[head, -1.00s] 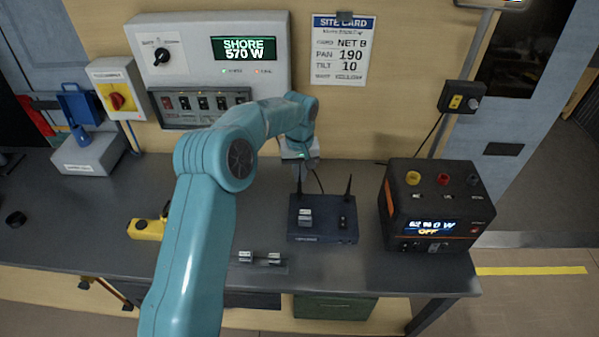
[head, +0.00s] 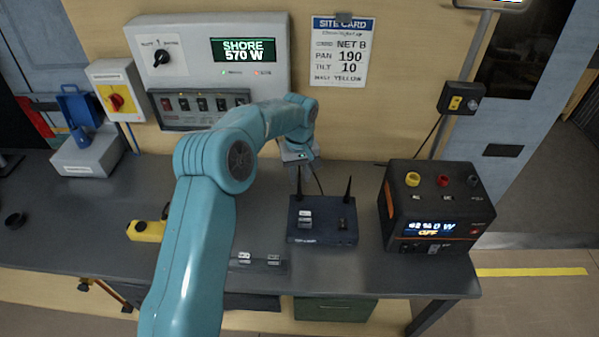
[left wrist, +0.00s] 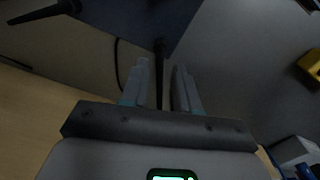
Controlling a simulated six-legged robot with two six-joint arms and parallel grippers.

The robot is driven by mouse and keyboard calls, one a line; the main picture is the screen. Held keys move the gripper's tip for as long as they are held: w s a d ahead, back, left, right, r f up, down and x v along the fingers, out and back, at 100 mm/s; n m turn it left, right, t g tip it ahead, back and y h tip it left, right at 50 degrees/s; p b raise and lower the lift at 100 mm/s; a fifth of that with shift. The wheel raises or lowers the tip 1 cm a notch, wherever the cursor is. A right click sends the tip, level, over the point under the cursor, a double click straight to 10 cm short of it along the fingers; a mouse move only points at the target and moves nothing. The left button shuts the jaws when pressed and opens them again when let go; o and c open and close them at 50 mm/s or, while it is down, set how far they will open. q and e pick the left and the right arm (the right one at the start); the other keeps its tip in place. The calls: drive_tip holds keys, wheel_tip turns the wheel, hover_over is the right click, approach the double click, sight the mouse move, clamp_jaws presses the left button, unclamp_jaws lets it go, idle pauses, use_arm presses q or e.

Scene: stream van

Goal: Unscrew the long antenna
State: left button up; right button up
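A dark blue router box (head: 322,236) stands on the grey bench with two thin black antennas. The left antenna (head: 299,182) rises below my left gripper (head: 302,164), and its upper end is hard to make out there. The right antenna (head: 348,188) stands free. In the left wrist view, my left gripper (left wrist: 160,88) is open, with the left antenna (left wrist: 160,47) running between its fingers and a gap showing on both sides. The other antenna (left wrist: 42,13) shows at the upper left of that view. I cannot tell which antenna is longer. My right gripper is not in view.
A black power unit (head: 432,210) stands right of the router. A strip with two pale-topped blocks (head: 258,262) lies in front, with a yellow object (head: 147,230) to the left. A control panel (head: 205,65) and site card (head: 341,50) are behind.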

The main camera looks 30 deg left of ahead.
use_arm(q)
drive_tip(key=shift+m, duration=1.2)
drive_tip(key=shift+r+m+p, duration=0.1)
drive_tip(key=shift+m+p, duration=0.3)
drive_tip(key=shift+m, duration=1.6)
drive_tip(key=shift+a+m+p, duration=0.1)
drive_tip(key=shift+m+p, duration=0.35)
drive_tip(key=shift+m, duration=1.55)
